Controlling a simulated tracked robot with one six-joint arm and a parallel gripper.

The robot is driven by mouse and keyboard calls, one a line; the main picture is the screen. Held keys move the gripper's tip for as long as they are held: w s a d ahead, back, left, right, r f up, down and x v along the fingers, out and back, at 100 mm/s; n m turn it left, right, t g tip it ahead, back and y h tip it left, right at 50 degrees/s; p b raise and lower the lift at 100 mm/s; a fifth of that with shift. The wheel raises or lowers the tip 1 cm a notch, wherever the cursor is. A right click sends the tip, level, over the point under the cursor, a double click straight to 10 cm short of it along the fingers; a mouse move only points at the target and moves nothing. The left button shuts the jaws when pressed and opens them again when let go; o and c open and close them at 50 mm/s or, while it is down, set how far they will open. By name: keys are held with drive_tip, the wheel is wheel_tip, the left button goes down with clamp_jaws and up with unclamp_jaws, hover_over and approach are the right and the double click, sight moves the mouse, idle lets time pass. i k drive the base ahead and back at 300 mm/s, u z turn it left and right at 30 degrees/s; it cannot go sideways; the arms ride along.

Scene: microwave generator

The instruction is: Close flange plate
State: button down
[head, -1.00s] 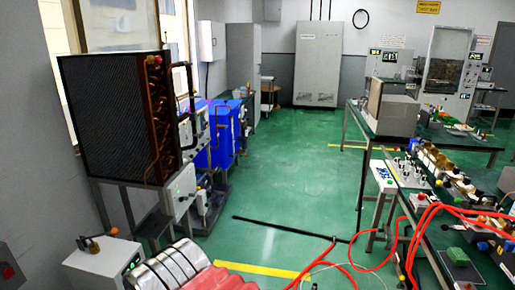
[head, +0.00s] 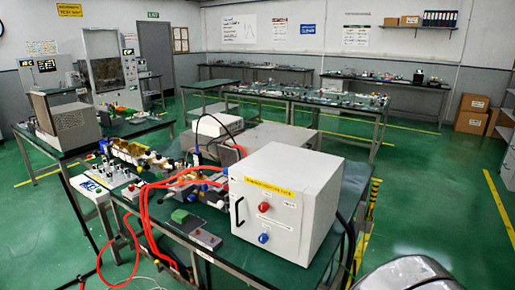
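I cannot make out a flange plate in the head view. My gripper is not in view. A white box (head: 285,205) with a yellow label, a black handle, a red knob and a blue knob stands on the green-topped bench. Red hoses (head: 146,205) run from the bench behind it down to the floor at the left. Small fittings too small to identify sit on the bench left of the box.
A rounded grey metallic shape (head: 405,275) rises at the bottom right edge. Other benches (head: 300,98) stand further back. Cardboard boxes (head: 472,113) sit at the right wall. Open green floor (head: 425,190) lies right of the near bench.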

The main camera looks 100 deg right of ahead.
sight(227, 156)
drive_tip(key=z, duration=2.9)
drive_tip(key=i, duration=1.65)
